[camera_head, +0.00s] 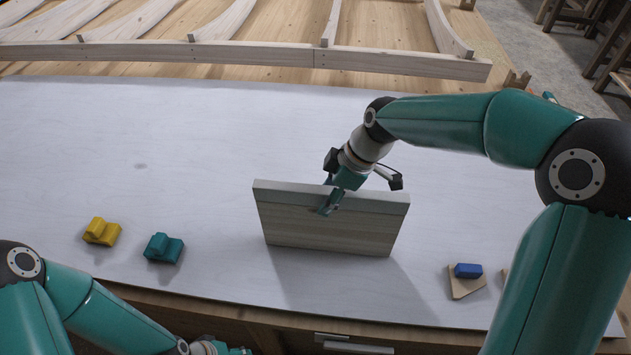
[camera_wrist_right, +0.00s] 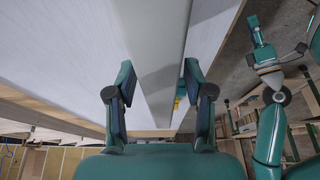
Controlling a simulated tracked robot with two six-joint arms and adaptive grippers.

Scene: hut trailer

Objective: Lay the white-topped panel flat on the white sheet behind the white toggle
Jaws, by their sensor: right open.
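The white-topped panel (camera_head: 330,222) stands upright on its long edge on the white sheet (camera_head: 130,135), its wood-grain face toward me and its pale edge up. My right gripper (camera_head: 335,193) is at the middle of that top edge, with one finger in front of the face. In the right wrist view its two fingers (camera_wrist_right: 160,97) are apart, with the panel's pale edge (camera_wrist_right: 157,35) running between them. No white toggle can be made out. My left gripper (camera_head: 222,348) is at the bottom edge, partly cut off, its fingers unclear.
A yellow toggle (camera_head: 101,232) and a teal toggle (camera_head: 163,248) lie on the sheet at the left. A blue toggle (camera_head: 467,271) rests on a small wooden piece (camera_head: 466,288) at the right. A wooden frame (camera_head: 240,54) lies beyond the sheet.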

